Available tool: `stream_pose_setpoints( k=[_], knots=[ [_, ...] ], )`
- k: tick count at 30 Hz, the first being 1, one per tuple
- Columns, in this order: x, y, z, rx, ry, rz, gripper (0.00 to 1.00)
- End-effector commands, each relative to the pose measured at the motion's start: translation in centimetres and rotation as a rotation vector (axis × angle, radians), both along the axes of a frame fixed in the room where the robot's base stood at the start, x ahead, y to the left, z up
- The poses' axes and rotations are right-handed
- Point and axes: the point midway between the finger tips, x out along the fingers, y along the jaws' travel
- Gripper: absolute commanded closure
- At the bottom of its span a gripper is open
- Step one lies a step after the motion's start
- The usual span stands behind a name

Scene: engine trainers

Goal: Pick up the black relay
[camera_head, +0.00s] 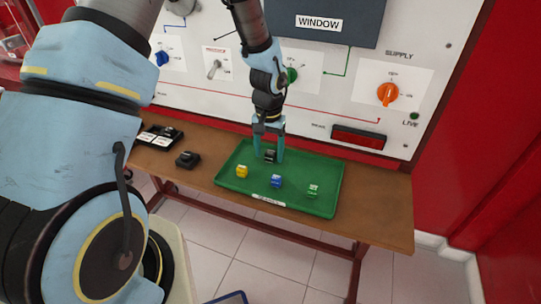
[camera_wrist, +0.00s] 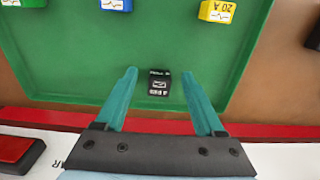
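The black relay (camera_head: 269,156) sits on the green tray (camera_head: 322,165) toward the side by the panel. It also shows in the wrist view (camera_wrist: 159,82), a small black block with white markings. My gripper (camera_head: 268,158) is open, with its teal fingers pointing down on either side of the relay. In the wrist view the fingertips (camera_wrist: 160,75) lie left and right of the relay with a visible gap on each side. Whether the fingers touch the tray cannot be told.
A yellow block (camera_head: 242,171), a blue block (camera_head: 276,181) and a green block (camera_head: 313,190) stand on the tray's front part. A black switch-like part (camera_head: 187,159) lies on the wooden table (camera_head: 385,205) left of the tray. The trainer panel (camera_head: 320,100) rises directly behind.

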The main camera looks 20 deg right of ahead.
Motion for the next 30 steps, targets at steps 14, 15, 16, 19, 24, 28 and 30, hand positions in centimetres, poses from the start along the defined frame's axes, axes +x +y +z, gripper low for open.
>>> stream_pose_setpoints(
  k=[14,15,16,19,24,28,30],
  knots=[
    [-0.01,0.01,0.03,0.000,0.000,0.000,0.84],
    [-0.01,0.01,0.03,0.000,0.000,0.000,0.88],
    [-0.01,0.01,0.03,0.000,0.000,0.000,0.92],
    [-0.01,0.01,0.03,0.000,0.000,0.000,1.00],
    [0.00,0.00,0.04,0.000,0.000,0.000,1.00],
    [0.00,0.00,0.04,0.000,0.000,0.000,1.00],
    [0.01,-0.01,0.15,0.000,0.000,0.000,1.00]
  ],
)
